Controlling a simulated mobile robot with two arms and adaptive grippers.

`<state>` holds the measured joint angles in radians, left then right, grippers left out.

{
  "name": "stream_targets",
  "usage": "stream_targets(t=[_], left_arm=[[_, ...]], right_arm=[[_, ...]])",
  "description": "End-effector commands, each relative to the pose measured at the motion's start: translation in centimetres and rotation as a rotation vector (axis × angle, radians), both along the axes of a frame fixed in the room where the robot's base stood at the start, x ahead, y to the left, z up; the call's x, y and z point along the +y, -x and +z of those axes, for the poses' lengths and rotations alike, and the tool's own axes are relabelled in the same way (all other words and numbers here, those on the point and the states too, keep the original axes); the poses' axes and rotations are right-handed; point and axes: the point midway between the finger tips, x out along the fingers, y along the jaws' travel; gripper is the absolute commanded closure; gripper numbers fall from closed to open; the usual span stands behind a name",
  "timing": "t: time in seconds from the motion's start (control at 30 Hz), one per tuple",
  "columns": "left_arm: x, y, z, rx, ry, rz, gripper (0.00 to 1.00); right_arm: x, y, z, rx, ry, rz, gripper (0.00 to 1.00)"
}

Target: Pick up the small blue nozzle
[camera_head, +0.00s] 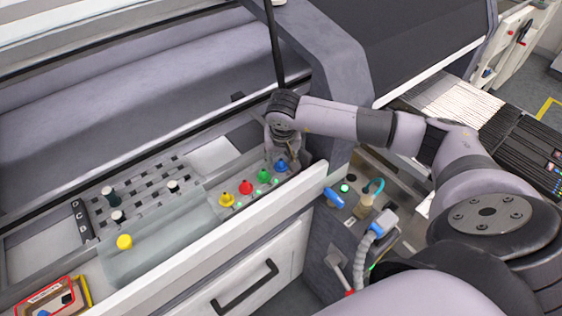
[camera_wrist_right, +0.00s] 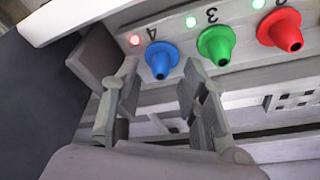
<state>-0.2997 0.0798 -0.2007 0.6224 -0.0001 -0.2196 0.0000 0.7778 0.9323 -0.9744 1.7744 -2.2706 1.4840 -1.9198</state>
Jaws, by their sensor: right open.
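The small blue nozzle (camera_head: 281,166) stands at the right end of a row of coloured nozzles in the drawer. In the right wrist view, the blue nozzle (camera_wrist_right: 161,59) sits at the place marked 4, beside a red light (camera_wrist_right: 134,40). My right gripper (camera_head: 276,160) is over that end of the row. In the right wrist view my right gripper (camera_wrist_right: 158,85) is open, with its two fingers apart and the blue nozzle showing beyond the gap between them. Nothing is held. My left gripper is not in view.
A green nozzle (camera_head: 263,176) stands close beside the blue one, then a red nozzle (camera_head: 246,187) and a yellow one (camera_head: 227,200). A dark block (camera_wrist_right: 97,57) is close to one finger. A perforated plate (camera_head: 145,200) holds several small pieces.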

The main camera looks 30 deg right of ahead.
Motion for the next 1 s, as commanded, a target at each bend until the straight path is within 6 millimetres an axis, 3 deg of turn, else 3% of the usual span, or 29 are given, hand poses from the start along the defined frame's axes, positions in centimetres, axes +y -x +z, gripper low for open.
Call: stream_targets(t=[0.23, 0.8, 1.0], left_arm=[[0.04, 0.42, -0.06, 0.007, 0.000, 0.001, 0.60], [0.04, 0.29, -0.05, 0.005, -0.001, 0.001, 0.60], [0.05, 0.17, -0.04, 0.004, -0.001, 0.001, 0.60]], right_arm=[[0.00, -0.03, -0.18, 0.000, -0.001, 0.000, 0.61], [-0.01, -0.04, -0.11, -0.001, 0.000, 0.000, 0.99], [0.00, -0.05, -0.09, -0.001, -0.001, -0.001, 1.00]])
